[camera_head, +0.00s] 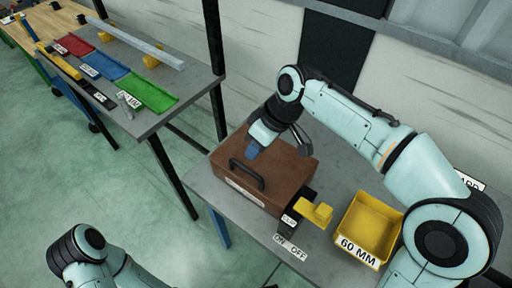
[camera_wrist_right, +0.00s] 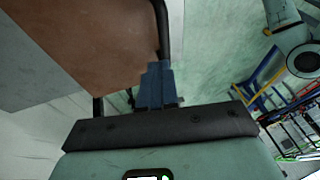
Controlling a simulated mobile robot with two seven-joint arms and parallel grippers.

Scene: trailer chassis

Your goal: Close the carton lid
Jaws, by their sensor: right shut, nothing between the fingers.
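A brown carton (camera_head: 285,172) with a black handle (camera_head: 246,174) on its near left side stands on the grey table. Its top looks flat and down; I cannot tell a lid seam. My right gripper (camera_head: 252,153) is over the carton's left top edge, fingers together and empty. In the right wrist view the blue fingertips (camera_wrist_right: 156,70) are beside the brown carton surface (camera_wrist_right: 95,45) and the dark handle; I cannot tell whether they touch. My left gripper is outside the picture; only part of my left arm shows at the bottom left.
A yellow bin (camera_head: 370,222) marked 60 MM stands to the right of the carton. A black switch block with a yellow lever (camera_head: 315,212) sits in front. Another table (camera_head: 165,112) at the left holds red, blue and green trays.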

